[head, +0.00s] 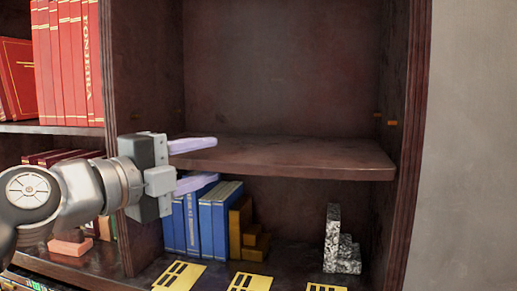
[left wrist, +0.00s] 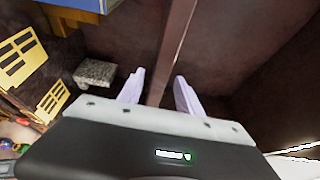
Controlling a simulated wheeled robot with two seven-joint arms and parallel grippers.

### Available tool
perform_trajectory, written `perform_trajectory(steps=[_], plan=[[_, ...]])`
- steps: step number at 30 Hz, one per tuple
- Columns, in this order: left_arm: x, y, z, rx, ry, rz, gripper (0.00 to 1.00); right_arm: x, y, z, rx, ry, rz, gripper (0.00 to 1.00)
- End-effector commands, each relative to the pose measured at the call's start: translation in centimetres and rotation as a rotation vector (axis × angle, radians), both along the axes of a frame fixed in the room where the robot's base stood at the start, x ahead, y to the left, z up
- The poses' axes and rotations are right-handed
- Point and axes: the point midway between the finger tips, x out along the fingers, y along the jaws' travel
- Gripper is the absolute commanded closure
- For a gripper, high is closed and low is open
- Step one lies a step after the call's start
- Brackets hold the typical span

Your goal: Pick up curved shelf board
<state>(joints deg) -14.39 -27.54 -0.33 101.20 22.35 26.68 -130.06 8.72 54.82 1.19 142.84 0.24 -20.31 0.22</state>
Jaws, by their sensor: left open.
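The curved shelf board (head: 290,157) is dark brown and lies level across the open bookcase bay in the head view. My left gripper (head: 214,160) is open at the left part of its front edge, one pale lilac finger above the board and one below. In the left wrist view the board (left wrist: 176,40) shows edge-on as a narrow brown strip between the two fingers of my left gripper (left wrist: 160,76). I cannot tell whether either finger touches it. My right gripper is not in view.
Below the board stand blue books (head: 205,218), brown blocks (head: 250,235) and a grey speckled stepped block (head: 340,245). Yellow cards (head: 250,282) lie at the front. Red books (head: 65,65) fill the bay to the left. The space above the board is empty.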

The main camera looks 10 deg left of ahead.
Motion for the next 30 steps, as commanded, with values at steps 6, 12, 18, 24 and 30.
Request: perform_trajectory(steps=[6,12,18,24,30], plan=[[1.4,-0.9,0.1,0.0,0.005,-0.002,0.58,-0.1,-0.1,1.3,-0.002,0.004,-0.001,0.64],[3.9,-2.3,-0.1,0.0,0.004,-0.002,0.58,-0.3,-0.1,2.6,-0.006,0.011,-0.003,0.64],[4.6,-2.5,-0.4,0.0,0.001,0.0,0.58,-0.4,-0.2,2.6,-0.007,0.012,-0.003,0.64],[4.6,-2.5,-0.4,0.0,0.001,0.0,0.58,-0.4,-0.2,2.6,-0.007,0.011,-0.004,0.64],[4.6,-2.5,-0.4,0.0,0.001,0.0,0.58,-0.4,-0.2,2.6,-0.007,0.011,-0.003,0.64]])
